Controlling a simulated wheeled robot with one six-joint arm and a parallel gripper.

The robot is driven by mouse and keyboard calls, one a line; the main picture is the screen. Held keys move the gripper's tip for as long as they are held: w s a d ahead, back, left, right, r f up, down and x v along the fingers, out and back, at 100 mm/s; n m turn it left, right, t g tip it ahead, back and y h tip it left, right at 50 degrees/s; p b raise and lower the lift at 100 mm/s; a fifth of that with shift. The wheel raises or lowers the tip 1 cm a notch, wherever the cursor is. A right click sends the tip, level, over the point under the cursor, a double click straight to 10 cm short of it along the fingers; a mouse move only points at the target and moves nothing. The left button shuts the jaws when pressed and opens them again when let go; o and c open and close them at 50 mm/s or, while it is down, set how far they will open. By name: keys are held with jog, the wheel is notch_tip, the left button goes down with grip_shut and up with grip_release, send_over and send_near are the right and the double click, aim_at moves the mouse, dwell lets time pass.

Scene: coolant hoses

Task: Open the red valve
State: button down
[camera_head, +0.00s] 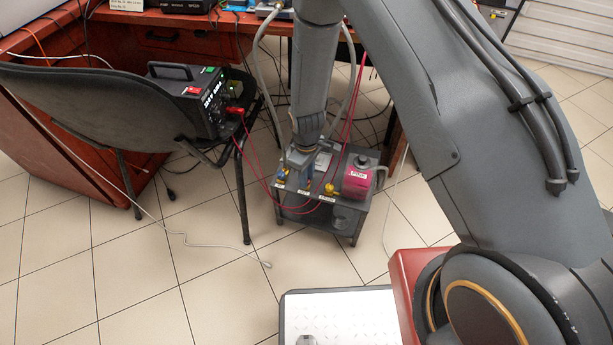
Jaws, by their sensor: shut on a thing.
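A small grey cart (347,224) stands on the floor under the desk's edge, with a row of small labelled fittings on its top. A blue fitting (282,174) is at the left of the row and a yellow one (330,188) at the right. My gripper (302,166) points down over the middle of the row, between them, and is shut on the middle fitting there. I cannot make out a red valve; my gripper hides most of that middle spot.
Thin red hoses (262,170) run from the cart to a black device (190,95) on the grey chair (90,100) at left. Grey hoses loop beside my arm.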

jog(key=shift+w+a, duration=0.1)
jog(key=c, duration=1.6)
grip_release()
jog(key=shift+a, duration=0.1)
jog(key=shift+o, duration=0.2)
jog(key=shift+d, duration=0.3)
jog(key=shift+r, duration=0.1)
jog(key=shift+a+r+p, duration=0.15)
jog(key=shift+r+p, duration=0.45)
jog(key=shift+r, duration=3.2)
